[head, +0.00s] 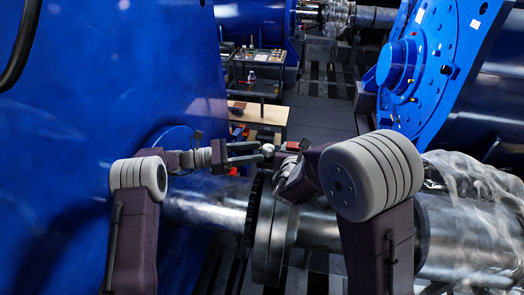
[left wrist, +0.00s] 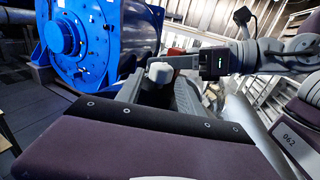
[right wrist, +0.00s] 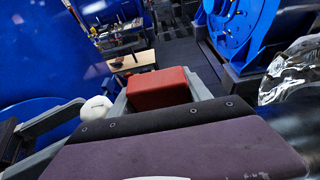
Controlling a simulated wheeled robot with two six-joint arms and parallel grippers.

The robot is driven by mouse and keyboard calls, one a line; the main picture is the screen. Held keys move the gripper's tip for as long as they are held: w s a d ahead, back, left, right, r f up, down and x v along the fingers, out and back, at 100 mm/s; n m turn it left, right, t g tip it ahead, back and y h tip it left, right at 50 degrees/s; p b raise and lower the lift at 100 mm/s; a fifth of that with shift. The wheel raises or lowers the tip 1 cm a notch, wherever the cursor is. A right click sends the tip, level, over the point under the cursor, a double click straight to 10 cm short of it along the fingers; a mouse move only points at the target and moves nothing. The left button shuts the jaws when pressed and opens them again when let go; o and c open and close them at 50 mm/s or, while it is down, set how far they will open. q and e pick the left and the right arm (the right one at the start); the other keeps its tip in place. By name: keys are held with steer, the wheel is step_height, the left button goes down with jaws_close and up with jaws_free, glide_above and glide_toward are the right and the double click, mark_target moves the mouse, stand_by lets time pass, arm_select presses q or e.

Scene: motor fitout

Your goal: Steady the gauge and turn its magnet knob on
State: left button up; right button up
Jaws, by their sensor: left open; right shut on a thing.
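The gauge's red block (head: 292,146) is held in my right gripper (head: 288,155); it fills the space between the fingers in the right wrist view (right wrist: 158,89). A rounded white knob (head: 267,150) sits on its left side. The knob also shows in the right wrist view (right wrist: 97,107) and in the left wrist view (left wrist: 160,73). My left gripper (head: 259,153) is open, coming in from the left, with its fingertips right at the knob. I cannot tell whether they touch it. The rest of the gauge is hidden or too small to make out.
A large blue housing (head: 90,110) fills the left side. A steel shaft (head: 320,228) with a flange runs below my grippers. A blue flanged machine (head: 440,60) stands at the back right. A wooden-topped bench (head: 262,112) is beyond, with dark open floor beside it.

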steer(key=shift+f, duration=0.1)
arm_select(q)
steer(key=a, duration=0.8)
steer(key=shift+s+a, duration=0.35)
steer(key=shift+a, duration=0.05)
arm_select(e)
steer(key=o, duration=1.6)
arm_select(q)
steer(key=shift+s, duration=0.1)
arm_select(e)
steer(key=shift+s, duration=0.1)
steer(key=shift+s+a, duration=0.1)
steer(key=shift+s, duration=0.05)
arm_select(q)
steer(key=shift+f, duration=0.1)
arm_select(e)
steer(key=v, duration=1.2)
